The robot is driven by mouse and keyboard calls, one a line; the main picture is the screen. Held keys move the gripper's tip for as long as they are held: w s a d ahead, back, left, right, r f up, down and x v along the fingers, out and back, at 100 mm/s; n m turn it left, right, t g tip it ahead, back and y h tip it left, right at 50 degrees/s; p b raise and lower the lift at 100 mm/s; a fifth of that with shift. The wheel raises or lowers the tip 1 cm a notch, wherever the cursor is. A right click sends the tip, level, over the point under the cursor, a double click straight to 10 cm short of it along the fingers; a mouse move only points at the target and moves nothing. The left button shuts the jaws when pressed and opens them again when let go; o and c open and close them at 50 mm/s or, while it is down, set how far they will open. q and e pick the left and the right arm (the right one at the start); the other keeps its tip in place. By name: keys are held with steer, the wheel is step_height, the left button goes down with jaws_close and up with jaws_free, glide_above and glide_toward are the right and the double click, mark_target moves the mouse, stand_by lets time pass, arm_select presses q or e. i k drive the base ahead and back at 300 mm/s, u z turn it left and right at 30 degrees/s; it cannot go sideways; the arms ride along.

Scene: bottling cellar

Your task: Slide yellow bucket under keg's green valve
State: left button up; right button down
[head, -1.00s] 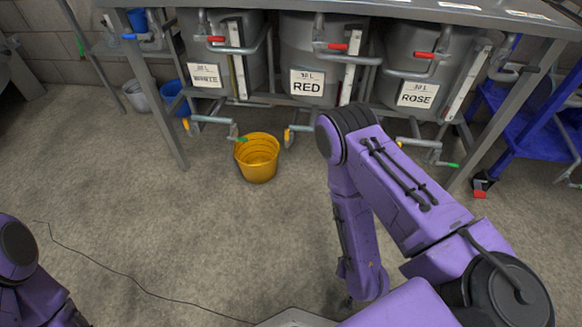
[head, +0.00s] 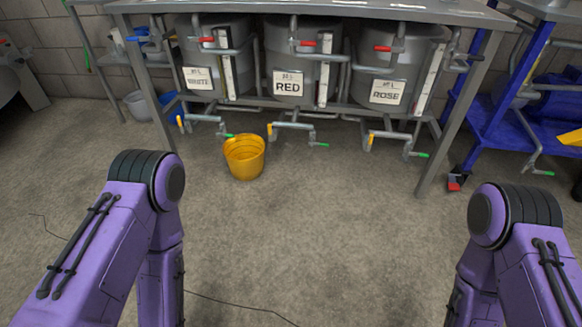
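The yellow bucket (head: 245,157) stands upright on the floor in front of the bench. It looks empty. Three grey kegs labelled WHITE (head: 198,78), RED (head: 287,83) and ROSE (head: 386,92) sit under the bench. Each has a low outlet pipe with a green-tipped valve: under WHITE (head: 228,135), under RED (head: 318,145) and under ROSE (head: 418,155). The bucket is between the WHITE and RED green valves, nearer the WHITE one. Only the elbows and forearms of my arms show, well in front of the bucket; both grippers are outside the picture.
Bench legs (head: 433,160) stand at both sides of the kegs. A blue cart (head: 505,130) is at the right. A grey bucket (head: 137,106) and a blue bucket (head: 173,105) are behind at the left. A dark cable lies on the floor. The floor before the bench is mostly clear.

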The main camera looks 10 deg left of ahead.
mark_target(244, 154)
steer(key=z, duration=0.1)
steer(key=i, duration=0.8)
steer(key=u, duration=0.7)
steer(key=i, duration=0.45)
steer(key=u, duration=0.5)
